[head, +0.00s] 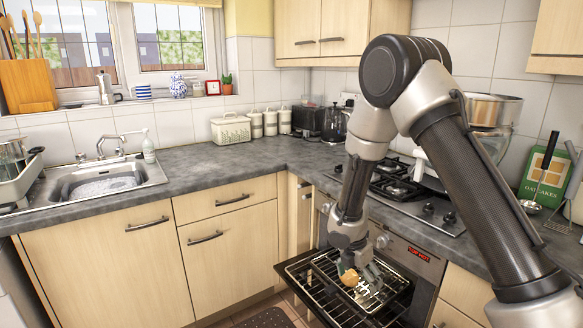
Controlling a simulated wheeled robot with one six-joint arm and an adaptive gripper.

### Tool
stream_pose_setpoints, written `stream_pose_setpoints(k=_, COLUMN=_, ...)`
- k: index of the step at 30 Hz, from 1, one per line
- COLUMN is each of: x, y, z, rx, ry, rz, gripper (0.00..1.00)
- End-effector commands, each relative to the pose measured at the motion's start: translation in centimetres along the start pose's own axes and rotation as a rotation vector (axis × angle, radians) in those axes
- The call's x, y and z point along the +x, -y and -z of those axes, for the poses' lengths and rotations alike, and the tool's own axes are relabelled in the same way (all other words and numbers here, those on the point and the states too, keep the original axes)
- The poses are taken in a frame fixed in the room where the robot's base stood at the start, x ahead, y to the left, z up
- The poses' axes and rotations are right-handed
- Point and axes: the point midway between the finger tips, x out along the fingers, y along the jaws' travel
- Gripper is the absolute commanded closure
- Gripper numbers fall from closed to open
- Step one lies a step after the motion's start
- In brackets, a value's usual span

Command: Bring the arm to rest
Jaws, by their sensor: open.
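My arm comes in from the right and bends down in front of the oven. My gripper (358,274) is at its lower end, open, over the wire rack (325,265) of the lowered oven door (300,278). A small orange-brown rounded thing (349,278) shows right by the fingers. I cannot tell whether it touches them or lies on the rack below. Part of the oven front and worktop is hidden behind my arm.
The oven front has a red lit sign (419,254). The hob (400,190) stands above it. A steel sink (105,181) with suds is at left. The grey worktop (215,165) between sink and hob is largely clear. A green book (543,177) and a ladle (530,206) are at right.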

Motion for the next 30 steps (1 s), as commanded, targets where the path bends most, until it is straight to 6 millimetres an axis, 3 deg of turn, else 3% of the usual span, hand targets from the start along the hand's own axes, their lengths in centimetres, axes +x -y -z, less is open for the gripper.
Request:
stream_pose_setpoints(k=7, x=0.2, y=4.2, z=-0.1, rx=0.299, ry=0.024, rz=0.123, gripper=0.06)
stream_pose_setpoints(k=11, x=-2.0, y=7.3, z=-0.6, rx=0.557, ry=0.056, rz=0.185, gripper=0.06)
stream_pose_setpoints(k=20, x=-10.4, y=14.0, z=-2.5, rx=1.145, ry=0.084, rz=0.228, gripper=0.06)
stream_pose_setpoints(k=30, x=-22.5, y=24.4, z=-2.6, rx=1.880, ry=-0.062, rz=0.182, gripper=0.06)
